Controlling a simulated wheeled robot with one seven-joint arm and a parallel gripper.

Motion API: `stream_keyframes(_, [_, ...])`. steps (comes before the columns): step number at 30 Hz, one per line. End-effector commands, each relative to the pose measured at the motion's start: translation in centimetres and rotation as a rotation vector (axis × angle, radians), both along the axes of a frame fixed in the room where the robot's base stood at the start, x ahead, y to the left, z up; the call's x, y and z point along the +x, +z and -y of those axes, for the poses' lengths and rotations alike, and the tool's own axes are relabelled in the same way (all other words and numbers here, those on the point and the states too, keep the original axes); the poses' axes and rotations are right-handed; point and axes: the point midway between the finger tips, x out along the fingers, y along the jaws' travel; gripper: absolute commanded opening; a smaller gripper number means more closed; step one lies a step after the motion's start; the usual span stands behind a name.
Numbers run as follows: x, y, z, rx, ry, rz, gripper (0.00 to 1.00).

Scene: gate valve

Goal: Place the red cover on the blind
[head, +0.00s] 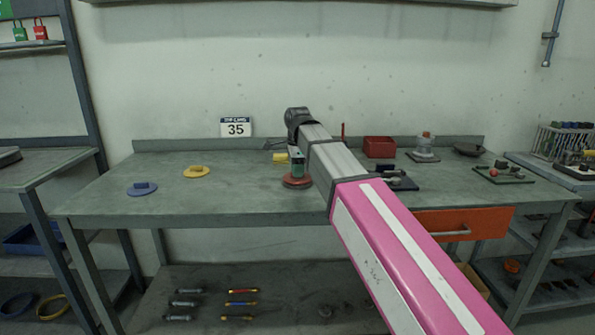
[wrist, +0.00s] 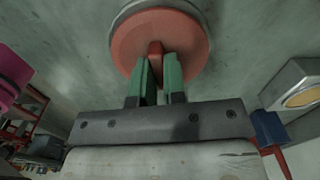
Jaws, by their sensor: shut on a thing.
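The red cover (head: 297,182) is a round disc low over the middle of the workbench (head: 250,200). In the wrist view the red cover (wrist: 190,38) shows its raised tab between the green fingers of my gripper (wrist: 158,68). My gripper (head: 296,172) is shut on that tab and points down. A grey round rim (wrist: 122,14) shows past the cover's far edge in the wrist view; it looks like the blind beneath. The cover hides most of it, and I cannot tell whether the two touch.
A yellow cover (head: 196,172) and a blue cover (head: 141,190) lie on the bench to the left. A red bin (head: 379,147) and a grey fitting on a plate (head: 424,150) stand at the back right. A sign with 35 (head: 236,127) is behind.

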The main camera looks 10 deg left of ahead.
Motion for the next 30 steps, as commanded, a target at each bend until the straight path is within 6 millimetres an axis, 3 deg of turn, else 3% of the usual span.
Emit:
stream_keyframes(10, [0.0, -0.3, 0.0, 0.000, 0.000, 0.000, 0.00])
stream_keyframes(11, [0.0, -0.3, 0.0, 0.000, 0.000, 0.000, 0.21])
stream_keyframes(12, [0.0, -0.2, 0.0, 0.000, 0.000, 0.000, 0.34])
stream_keyframes(13, [0.0, -0.2, 0.0, 0.000, 0.000, 0.000, 0.37])
stream_keyframes(23, [0.0, 0.0, 0.0, 0.000, 0.000, 0.001, 0.37])
stream_keyframes(30, [0.1, 2.8, -0.1, 0.001, 0.000, 0.002, 0.37])
